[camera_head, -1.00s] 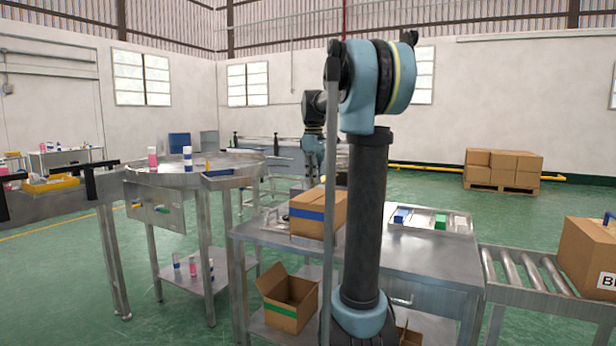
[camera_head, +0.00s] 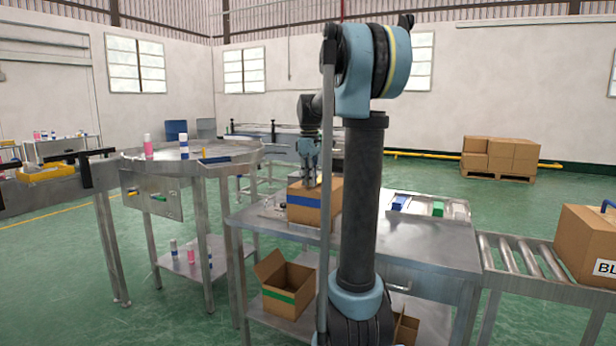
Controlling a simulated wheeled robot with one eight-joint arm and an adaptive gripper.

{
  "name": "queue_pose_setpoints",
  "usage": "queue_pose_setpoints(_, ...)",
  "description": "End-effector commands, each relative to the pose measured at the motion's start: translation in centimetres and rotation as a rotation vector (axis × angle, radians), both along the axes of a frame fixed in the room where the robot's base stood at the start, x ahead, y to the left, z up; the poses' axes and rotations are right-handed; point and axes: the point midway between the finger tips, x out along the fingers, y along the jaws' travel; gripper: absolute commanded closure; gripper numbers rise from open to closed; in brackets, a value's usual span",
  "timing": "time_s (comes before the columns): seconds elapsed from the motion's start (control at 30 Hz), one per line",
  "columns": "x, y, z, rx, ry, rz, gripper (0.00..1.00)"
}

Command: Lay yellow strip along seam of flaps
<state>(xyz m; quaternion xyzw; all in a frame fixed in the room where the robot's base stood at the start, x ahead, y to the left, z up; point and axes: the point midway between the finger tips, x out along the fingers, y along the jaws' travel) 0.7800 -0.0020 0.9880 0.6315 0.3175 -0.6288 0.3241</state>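A brown cardboard box (camera_head: 303,213) with a blue band stands on the metal worktable (camera_head: 420,248). Its top shows only as a narrow edge, so I cannot make out the flap seam. My gripper (camera_head: 310,184) points down at the top of this box, at or just above it. It is small and partly hidden by my own arm, so I cannot tell if its fingers are open or shut. I cannot make out any yellow strip.
A tray (camera_head: 418,213) with blue, green and white pieces lies on the worktable. An open box (camera_head: 288,285) with a green band is on the lower shelf. A roller conveyor (camera_head: 519,262) with another box (camera_head: 590,245) is at right. A round table (camera_head: 230,158) holds cans at left.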

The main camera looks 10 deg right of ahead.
Motion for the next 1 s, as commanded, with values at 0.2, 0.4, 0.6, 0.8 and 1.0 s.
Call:
queue_pose_setpoints(0.2, -0.02, -0.07, -0.57, 0.0, 0.0, -0.001, 1.0)
queue_pose_setpoints(0.4, -0.03, -0.08, -0.62, 0.0, 0.0, -0.001, 1.0)
queue_pose_setpoints(0.6, -0.03, -0.09, -0.61, 0.0, 0.0, -0.001, 0.72)
queue_pose_setpoints(0.8, -0.03, -0.09, -0.61, 0.0, 0.0, -0.001, 0.72)
queue_pose_setpoints(1.0, -0.03, -0.09, -0.28, 0.0, 0.0, -0.001, 0.72)
